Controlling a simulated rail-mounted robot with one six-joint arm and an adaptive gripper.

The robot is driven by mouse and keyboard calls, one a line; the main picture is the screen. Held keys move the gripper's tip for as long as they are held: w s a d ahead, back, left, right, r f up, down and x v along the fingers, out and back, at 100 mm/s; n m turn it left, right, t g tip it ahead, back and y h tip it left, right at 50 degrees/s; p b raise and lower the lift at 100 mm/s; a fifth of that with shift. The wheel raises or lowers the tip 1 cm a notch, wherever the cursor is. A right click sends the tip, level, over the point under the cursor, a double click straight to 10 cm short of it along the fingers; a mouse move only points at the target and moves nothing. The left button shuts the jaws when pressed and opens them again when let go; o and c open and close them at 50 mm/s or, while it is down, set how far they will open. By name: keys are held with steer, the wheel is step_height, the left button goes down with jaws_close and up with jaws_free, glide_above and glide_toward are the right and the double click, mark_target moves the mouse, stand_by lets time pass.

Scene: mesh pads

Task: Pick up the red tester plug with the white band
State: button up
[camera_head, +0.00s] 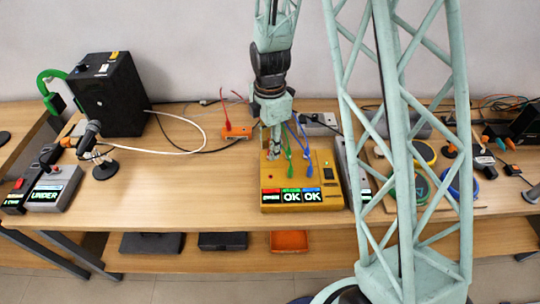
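A small red plug-like piece with red leads (228,124) stands up at the orange block (241,133) near the back of the table. It is too small for me to make out a white band. My gripper (274,154) points down over the left part of the yellow tester box (271,180), right of the orange block and apart from it. The fingertips are too small to tell whether they are open or shut, or whether anything is between them. A green plug (289,157) and a blue plug (305,154) stand on the box beside my gripper.
The yellow box shows a red display and two OK displays. A grey meter (53,189), a microphone stand (105,171) and a black box (109,97) are at left. Coloured rings (424,153) lie at right, partly behind my lattice column.

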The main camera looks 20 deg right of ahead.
steer(key=shift+f, duration=1.35)
steer(key=c, duration=0.9)
